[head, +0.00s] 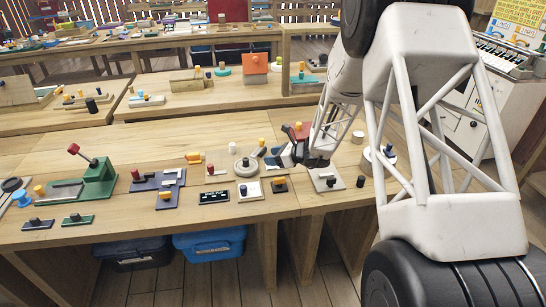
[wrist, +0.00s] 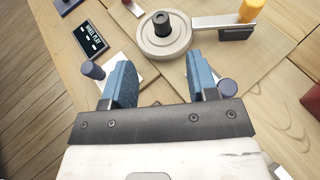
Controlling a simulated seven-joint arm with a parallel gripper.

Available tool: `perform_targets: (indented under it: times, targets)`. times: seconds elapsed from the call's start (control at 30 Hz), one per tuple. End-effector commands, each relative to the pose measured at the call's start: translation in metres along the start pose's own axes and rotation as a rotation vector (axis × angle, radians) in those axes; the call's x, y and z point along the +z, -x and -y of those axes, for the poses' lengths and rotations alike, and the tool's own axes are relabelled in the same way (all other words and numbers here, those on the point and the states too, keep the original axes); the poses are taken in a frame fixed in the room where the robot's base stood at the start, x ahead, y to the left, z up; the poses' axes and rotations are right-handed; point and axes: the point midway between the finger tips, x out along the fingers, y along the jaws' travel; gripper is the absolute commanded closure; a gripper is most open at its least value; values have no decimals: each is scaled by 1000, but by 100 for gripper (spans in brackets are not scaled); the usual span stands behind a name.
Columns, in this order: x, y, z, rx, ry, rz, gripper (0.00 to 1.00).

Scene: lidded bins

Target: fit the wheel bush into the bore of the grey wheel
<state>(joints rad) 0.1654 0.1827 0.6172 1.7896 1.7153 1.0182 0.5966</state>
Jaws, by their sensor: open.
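The grey wheel (wrist: 150,43) lies flat on the table, just beyond my fingertips in the wrist view. It also shows in the head view (head: 247,172), left of my gripper. A short black cylinder with a dark top, apparently the wheel bush (wrist: 162,24), stands upright at the wheel's centre. I cannot tell how deep it sits in the bore, which is hidden beneath it. My gripper (wrist: 159,64) is open, its blue fingers apart with nothing between them. In the head view my gripper (head: 276,157) is over the table, right of the wheel.
A dark label plate (wrist: 90,41) lies left of the wheel. Grey pegs stand near my left finger (wrist: 93,70) and right finger (wrist: 228,87). A bar with a yellow cylinder (wrist: 250,10) is right of the wheel. A green press (head: 95,185) stands at the table's left.

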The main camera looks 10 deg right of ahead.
Motion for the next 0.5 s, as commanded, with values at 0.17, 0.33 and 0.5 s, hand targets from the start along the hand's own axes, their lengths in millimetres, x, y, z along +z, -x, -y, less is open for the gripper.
perform_targets:
  times: [0.17, 0.33, 0.5]
  targets:
    - [0, 0, 0, 1, 1, 0, 46]
    - [9, 4, -7, 16, 34, -9, 46]
    - [32, 17, -29, 65, 130, -37, 46]
